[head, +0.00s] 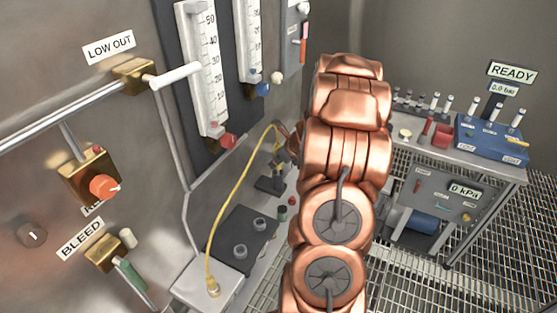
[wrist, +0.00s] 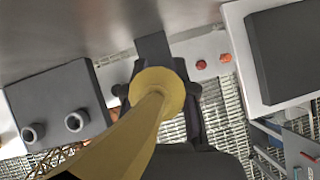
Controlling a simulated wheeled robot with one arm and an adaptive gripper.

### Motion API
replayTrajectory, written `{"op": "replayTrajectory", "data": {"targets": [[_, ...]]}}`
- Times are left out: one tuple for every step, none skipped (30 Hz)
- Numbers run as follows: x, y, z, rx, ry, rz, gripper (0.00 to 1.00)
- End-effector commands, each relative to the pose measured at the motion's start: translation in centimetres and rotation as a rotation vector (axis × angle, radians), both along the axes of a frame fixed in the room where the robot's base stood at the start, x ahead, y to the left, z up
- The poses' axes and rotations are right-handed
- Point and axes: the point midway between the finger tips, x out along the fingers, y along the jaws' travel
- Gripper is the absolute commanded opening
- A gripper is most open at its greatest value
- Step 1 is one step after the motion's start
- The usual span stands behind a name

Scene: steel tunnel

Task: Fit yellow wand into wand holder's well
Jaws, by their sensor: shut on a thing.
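The yellow wand (wrist: 157,90) shows in the wrist view as a round yellow collar with a yellow length running to the lower left. My gripper (wrist: 160,95) is shut on it, with dark fingers on both sides. In the head view my copper arm hides most of the gripper and wand. A dark bracket, apparently the wand holder (head: 270,184), stands on the bench by the wall in the head view. In the wrist view a dark strip of it (wrist: 153,46) shows behind the wand. The well is hidden, so I cannot tell whether the tip touches it.
A yellow cable (head: 210,245) rises from a pale box (head: 206,287) towards my gripper. A dark plate with two round sockets (head: 240,237) lies left of the holder. Red buttons (wrist: 201,64) sit to its right in the wrist view. Gauges (head: 203,70) and valves line the wall.

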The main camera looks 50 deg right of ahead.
Motion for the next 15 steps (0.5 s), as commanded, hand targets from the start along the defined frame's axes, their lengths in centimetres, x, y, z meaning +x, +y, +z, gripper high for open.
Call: {"op": "replayTrajectory", "data": {"targets": [[0.02,-0.02,0.04,-0.001,-0.001,-0.001,0.0],[0.03,-0.02,0.06,-0.001,-0.001,0.0,0.0],[0.03,-0.03,0.08,-0.001,-0.001,0.0,0.0],[0.03,-0.03,0.08,-0.001,-0.001,0.0,0.0],[0.03,-0.03,0.08,-0.001,-0.001,0.0,0.0],[0.03,-0.03,0.07,-0.001,-0.001,0.0,0.0],[0.04,-0.03,0.04,-0.001,-0.001,0.0,0.0],[0.04,-0.02,-0.03,-0.001,-0.001,0.0,0.0],[0.04,0.0,-0.14,0.0,-0.001,0.0,0.0],[0.05,0.0,-0.21,0.0,-0.001,0.0,0.0],[0.04,-0.01,-0.17,-0.001,-0.001,0.001,0.29],[0.04,-0.03,-0.15,-0.001,-0.001,0.0,0.33],[0.04,-0.03,-0.15,-0.001,-0.001,0.0,0.36],[0.03,-0.03,-0.14,-0.001,-0.001,0.0,0.39],[0.03,-0.03,-0.14,-0.001,-0.001,0.0,0.43]]}}
